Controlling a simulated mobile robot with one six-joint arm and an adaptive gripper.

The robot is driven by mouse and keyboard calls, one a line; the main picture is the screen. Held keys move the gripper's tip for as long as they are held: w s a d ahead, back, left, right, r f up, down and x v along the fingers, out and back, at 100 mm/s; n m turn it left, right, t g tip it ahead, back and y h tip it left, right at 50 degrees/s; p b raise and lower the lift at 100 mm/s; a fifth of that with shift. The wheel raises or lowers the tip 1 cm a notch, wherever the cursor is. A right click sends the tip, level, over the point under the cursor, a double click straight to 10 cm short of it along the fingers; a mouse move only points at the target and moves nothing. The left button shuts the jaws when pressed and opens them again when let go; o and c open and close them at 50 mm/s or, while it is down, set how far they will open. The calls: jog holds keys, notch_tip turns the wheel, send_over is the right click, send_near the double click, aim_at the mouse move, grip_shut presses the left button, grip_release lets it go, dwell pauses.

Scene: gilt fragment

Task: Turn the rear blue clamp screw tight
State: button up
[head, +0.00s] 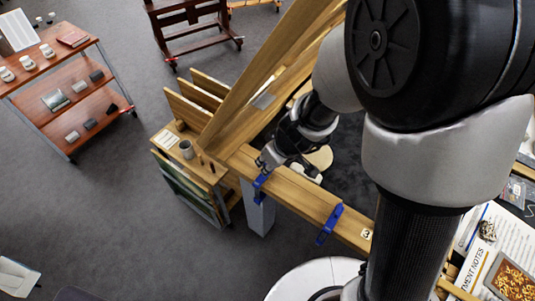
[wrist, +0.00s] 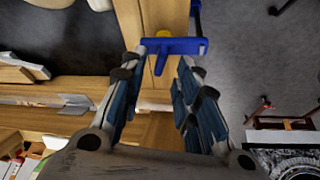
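Two blue clamps sit on a long wooden beam (head: 297,196). The farther blue clamp (head: 260,181) is at the beam's far end, and the nearer blue clamp (head: 329,225) is further along toward me. My gripper (head: 264,165) is at the farther clamp. In the wrist view a blue clamp (wrist: 172,46) lies across the wood just ahead of my gripper (wrist: 163,62). The fingers are apart, one on each side, with wood and part of the blue clamp showing between the tips. I cannot tell whether a fingertip touches it. The clamp's screw is not clear to me.
A small wooden cabinet with a cup (head: 187,149) stands left of the beam's end. Large wooden boards (head: 257,82) rise behind my gripper. A shelf cart (head: 75,92) is at the far left. Open grey floor lies at lower left.

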jog(key=shift+b+x, duration=0.45)
jog(key=shift+x, duration=0.85)
jog(key=shift+c, duration=0.3)
grip_shut()
